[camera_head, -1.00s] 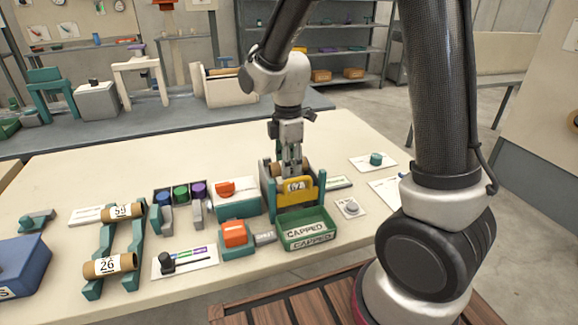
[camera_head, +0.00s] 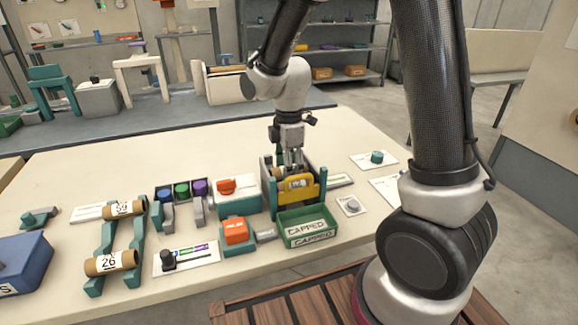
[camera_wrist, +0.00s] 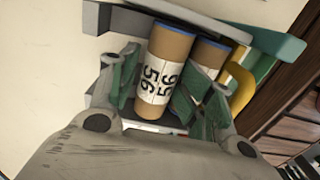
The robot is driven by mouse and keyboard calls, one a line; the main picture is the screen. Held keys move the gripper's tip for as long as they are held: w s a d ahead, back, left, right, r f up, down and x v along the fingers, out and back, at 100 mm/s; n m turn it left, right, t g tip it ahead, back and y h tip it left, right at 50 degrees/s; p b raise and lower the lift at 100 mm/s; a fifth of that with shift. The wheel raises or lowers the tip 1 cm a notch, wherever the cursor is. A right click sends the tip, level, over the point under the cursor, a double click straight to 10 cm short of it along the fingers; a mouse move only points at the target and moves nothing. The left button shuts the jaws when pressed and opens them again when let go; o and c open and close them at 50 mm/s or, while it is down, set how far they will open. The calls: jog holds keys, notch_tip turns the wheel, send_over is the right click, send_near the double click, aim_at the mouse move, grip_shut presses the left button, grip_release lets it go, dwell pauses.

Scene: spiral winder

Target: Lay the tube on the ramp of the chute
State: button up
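The chute (camera_head: 270,206) is a grey and teal frame with a yellow gate (camera_head: 308,193) at its front, on the table near the middle. My gripper (camera_head: 291,168) points down into it from above. In the wrist view, a brown tube (camera_wrist: 165,60) with blue ends and a white label marked 56 and 95 lies between the green fingers (camera_wrist: 163,75). In the head view the gripper and chute walls hide most of the held tube.
A green bin marked CAPPED (camera_head: 308,229) stands in front of the chute. Left of it are an orange-topped device (camera_head: 236,231) and a teal rack (camera_head: 105,238) with tubes marked 59 and 26. A grey button (camera_head: 351,205) lies right.

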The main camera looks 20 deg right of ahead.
jog(key=shift+s+r, duration=0.1)
dwell(0.3)
notch_tip(320, 180, up, 13)
jog(key=s+d+r+m+t, duration=0.2)
jog(key=s+d+r+m, duration=0.1)
jog(key=s+d+m, duration=0.4)
jog(key=s+d+r+m+t, duration=0.2)
jog(key=s+d+r+m, duration=0.1)
jog(key=s+d+m, duration=0.5)
jog(key=s+m, duration=0.3)
jog(key=s, duration=0.1)
jog(key=shift+t, duration=0.3)
jog(key=shift+r, duration=0.1)
dwell(0.9)
